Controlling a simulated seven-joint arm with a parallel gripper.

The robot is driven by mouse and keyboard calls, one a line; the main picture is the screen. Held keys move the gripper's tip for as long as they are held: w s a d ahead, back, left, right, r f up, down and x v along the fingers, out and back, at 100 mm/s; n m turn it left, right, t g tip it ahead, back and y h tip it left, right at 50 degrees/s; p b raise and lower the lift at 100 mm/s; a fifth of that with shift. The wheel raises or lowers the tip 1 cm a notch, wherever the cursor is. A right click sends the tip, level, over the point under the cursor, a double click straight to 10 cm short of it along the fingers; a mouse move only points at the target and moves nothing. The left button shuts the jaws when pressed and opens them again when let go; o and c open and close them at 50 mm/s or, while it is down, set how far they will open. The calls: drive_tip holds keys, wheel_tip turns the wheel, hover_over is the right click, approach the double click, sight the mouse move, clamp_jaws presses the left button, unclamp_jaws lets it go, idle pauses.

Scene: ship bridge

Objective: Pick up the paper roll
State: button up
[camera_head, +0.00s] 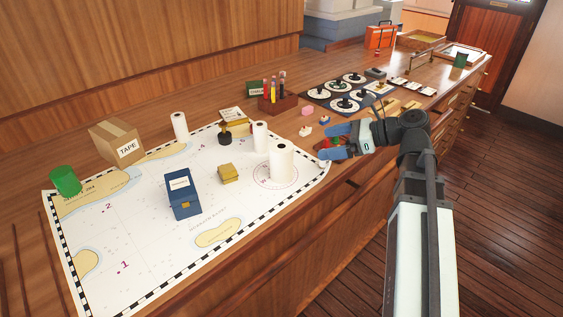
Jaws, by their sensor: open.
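Three upright white cylinders that look like paper rolls stand on or beside the chart. The largest paper roll (281,163) is near the chart's right end, beside a printed compass circle. A slimmer roll (260,136) stands just behind it, and another roll (180,126) stands farther left at the chart's back edge. I cannot tell which one the task means. My gripper (324,142) is open, with its blue fingers pointing left.
A cardboard tape box (116,141) stands behind. The chart's front middle is mostly clear.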

sight(281, 150)
drive_tip(key=shift+s+a+r+x, duration=0.1)
drive_tip(key=shift+s+x, duration=0.05)
drive_tip(key=shift+x, duration=2.2)
drive_tip(key=shift+s+a+r+x, duration=0.1)
drive_tip(key=shift+r+x, duration=0.05)
drive_tip(key=shift+x, duration=2.25)
drive_tip(key=shift+s+a+r+x, duration=0.1)
drive_tip(key=shift+s+x, duration=0.05)
drive_tip(key=shift+x, duration=2.2)
drive_tip(key=shift+c, duration=0.4)
drive_tip(key=c, duration=1.2)
